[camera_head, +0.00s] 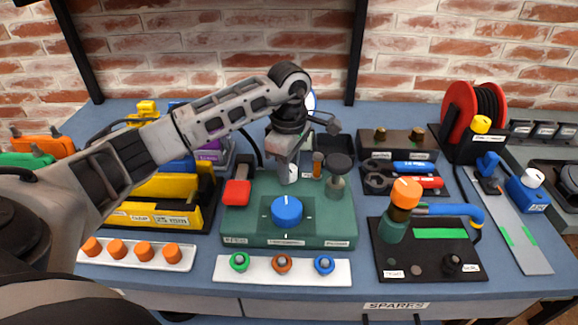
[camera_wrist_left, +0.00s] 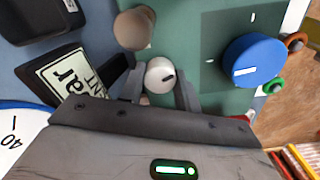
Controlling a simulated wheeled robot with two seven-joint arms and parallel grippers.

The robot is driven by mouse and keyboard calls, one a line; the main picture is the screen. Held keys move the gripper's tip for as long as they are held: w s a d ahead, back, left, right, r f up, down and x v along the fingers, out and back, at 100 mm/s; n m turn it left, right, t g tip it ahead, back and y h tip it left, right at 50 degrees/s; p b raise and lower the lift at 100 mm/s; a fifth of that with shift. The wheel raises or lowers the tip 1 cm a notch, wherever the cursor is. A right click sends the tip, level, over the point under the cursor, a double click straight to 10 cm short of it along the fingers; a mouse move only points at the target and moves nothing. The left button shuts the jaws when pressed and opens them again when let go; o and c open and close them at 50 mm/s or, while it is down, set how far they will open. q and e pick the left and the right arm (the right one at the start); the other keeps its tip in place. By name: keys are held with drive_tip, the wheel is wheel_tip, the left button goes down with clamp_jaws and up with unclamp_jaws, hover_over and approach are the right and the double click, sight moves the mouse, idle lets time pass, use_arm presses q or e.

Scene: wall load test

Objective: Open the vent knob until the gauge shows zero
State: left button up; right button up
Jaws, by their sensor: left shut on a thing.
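My left gripper (camera_head: 288,160) points down over the green box (camera_head: 335,225) and is shut on a small white knob (camera_head: 290,175). The gauge (camera_head: 312,102) is mostly hidden behind my left wrist in the head view. My right gripper is not in view.
A large blue knob (camera_head: 286,211) is on the box's front, a red block (camera_head: 236,192) at its left and a dark round knob (camera_head: 340,164) at its right. A white strip (camera_head: 340,273) with coloured rings lies in front. A black plate (camera_head: 430,262) stands to the right.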

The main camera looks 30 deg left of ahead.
use_arm(q)
drive_tip(key=n, duration=0.6)
drive_tip(key=shift+n, duration=0.3)
drive_tip(key=n, duration=0.5)
drive_tip(key=shift+n, duration=0.7)
drive_tip(key=o, duration=1)
drive_tip(key=shift+r, duration=0.15)
